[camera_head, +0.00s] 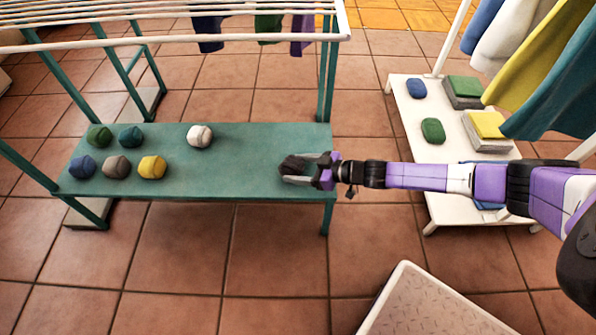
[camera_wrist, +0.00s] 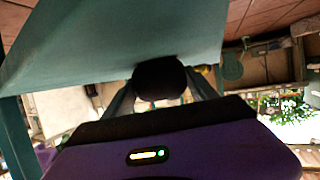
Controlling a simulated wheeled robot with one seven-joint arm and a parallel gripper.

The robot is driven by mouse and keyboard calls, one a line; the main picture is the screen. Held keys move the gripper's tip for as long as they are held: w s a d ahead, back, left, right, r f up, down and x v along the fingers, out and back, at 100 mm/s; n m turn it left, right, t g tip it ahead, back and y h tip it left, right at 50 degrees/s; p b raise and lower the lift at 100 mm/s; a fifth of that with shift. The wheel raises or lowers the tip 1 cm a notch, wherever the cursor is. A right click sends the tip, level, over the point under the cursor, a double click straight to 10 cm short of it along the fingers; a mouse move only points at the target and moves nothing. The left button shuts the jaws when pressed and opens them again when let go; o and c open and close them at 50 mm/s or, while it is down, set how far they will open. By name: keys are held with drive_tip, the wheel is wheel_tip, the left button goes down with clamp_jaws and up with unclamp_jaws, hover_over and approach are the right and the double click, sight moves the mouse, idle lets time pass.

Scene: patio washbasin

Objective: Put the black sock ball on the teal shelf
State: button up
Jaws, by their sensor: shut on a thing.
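The black sock ball (camera_head: 292,165) is between the fingers of my gripper (camera_head: 300,169), over the right end of the teal shelf (camera_head: 235,180) in the head view. My gripper is shut on it. In the wrist view the black sock ball (camera_wrist: 160,78) sits between the two fingers of my gripper (camera_wrist: 160,90), with the teal shelf (camera_wrist: 110,45) filling the upper part behind it. I cannot tell whether the ball touches the shelf surface or is held just above it.
Several sock balls, including a white one (camera_head: 199,136) and a yellow one (camera_head: 152,167), sit on the shelf's left and middle. Its right part around my gripper is otherwise clear. A white rack (camera_head: 408,110) with folded cloths stands right. A pale textured slab (camera_head: 425,305) lies front right.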

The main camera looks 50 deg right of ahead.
drive_tip(key=shift+f, duration=0.1)
drive_tip(key=o, duration=1.4)
drive_tip(key=shift+c, duration=0.2)
